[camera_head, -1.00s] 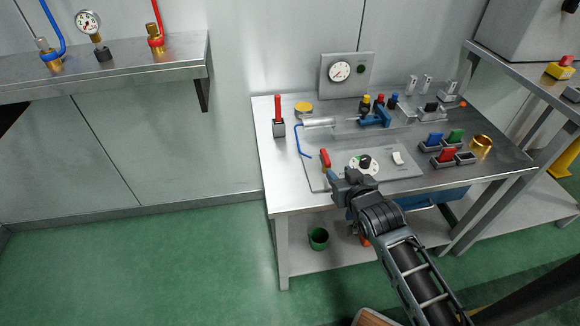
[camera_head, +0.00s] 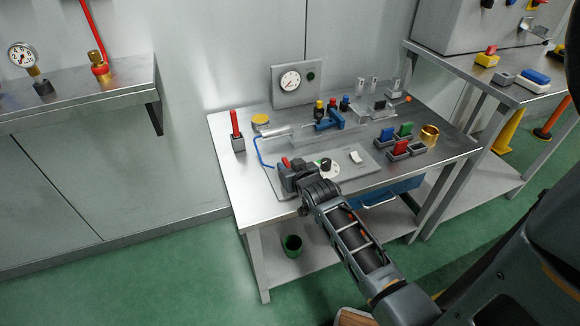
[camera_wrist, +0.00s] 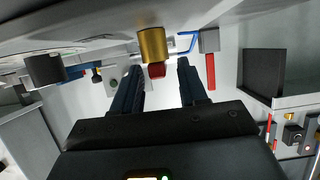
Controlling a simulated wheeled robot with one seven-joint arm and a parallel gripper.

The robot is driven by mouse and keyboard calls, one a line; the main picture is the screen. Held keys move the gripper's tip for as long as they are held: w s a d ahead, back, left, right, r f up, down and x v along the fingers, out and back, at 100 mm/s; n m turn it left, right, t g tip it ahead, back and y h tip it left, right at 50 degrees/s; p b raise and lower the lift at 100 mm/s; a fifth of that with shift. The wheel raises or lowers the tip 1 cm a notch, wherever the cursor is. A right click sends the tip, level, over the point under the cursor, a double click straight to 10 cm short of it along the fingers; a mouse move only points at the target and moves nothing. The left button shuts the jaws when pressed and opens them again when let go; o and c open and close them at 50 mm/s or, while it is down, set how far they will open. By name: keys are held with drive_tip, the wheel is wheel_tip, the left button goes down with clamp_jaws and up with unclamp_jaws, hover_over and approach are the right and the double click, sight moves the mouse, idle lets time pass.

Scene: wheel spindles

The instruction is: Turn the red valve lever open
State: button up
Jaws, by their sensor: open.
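The red valve lever (camera_head: 286,162) is at the front left of the panel on the bench, partly hidden by my gripper (camera_head: 284,174). In the wrist view the red lever (camera_wrist: 157,71) shows as a small red block on a brass body (camera_wrist: 153,45). My gripper also shows there (camera_wrist: 158,68), its two dark fingers apart with the red lever in line with the gap between them. The gripper is open. I cannot tell whether a finger touches the lever.
A tall red rod on a grey block (camera_head: 238,143) stands at the bench's left. The black knob (camera_head: 326,164) and white switch (camera_head: 355,156) are right of my gripper. A wall shelf (camera_head: 120,93) is at left.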

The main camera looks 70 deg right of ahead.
drive_tip(key=shift+c, duration=0.3)
clamp_jaws()
